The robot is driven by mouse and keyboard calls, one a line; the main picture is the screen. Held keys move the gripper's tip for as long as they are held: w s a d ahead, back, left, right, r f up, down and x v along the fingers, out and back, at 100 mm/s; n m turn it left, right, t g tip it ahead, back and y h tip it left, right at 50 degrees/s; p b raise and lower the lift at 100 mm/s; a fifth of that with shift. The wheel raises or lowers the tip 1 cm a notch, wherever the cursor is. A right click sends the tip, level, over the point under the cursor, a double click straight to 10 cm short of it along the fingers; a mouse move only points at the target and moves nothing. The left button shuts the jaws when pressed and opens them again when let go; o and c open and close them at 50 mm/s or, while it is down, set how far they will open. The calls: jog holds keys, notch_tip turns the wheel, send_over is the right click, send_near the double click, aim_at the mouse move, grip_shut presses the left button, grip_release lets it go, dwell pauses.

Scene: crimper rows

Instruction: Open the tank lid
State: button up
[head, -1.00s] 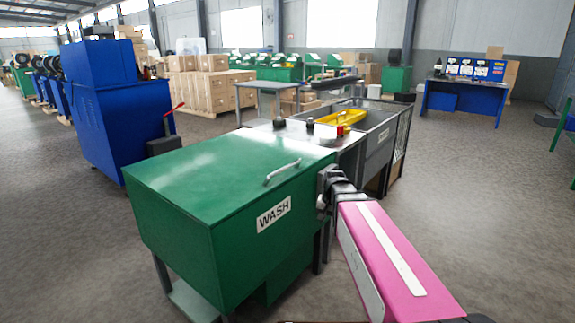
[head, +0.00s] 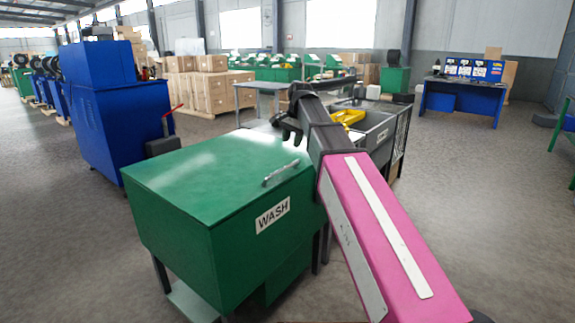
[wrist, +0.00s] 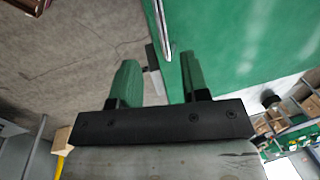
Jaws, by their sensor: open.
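The green wash tank (head: 178,250) stands in front of me with a WASH label on its front. Its flat green lid (head: 215,172) is shut and carries a silver bar handle (head: 281,173) near the right front edge. My gripper (head: 290,134) is open and empty, above and behind the lid's right side, apart from the handle. In the wrist view my gripper (wrist: 155,80) has its two fingers spread, with the handle (wrist: 161,28) ahead of them and the green lid (wrist: 240,45) to the right.
A grey sink unit (head: 372,130) with a yellow item (head: 347,117) stands behind the tank on the right. A blue bench (head: 462,98) is at the far right. The floor right of the tank is clear.

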jog(key=f, duration=0.3)
jog(key=w+a+f, duration=0.1)
jog(key=f, duration=0.6)
jog(key=shift+w+a+f, duration=0.15)
jog(key=shift+a+f, duration=0.1)
jog(key=shift+a, duration=0.1)
grip_shut()
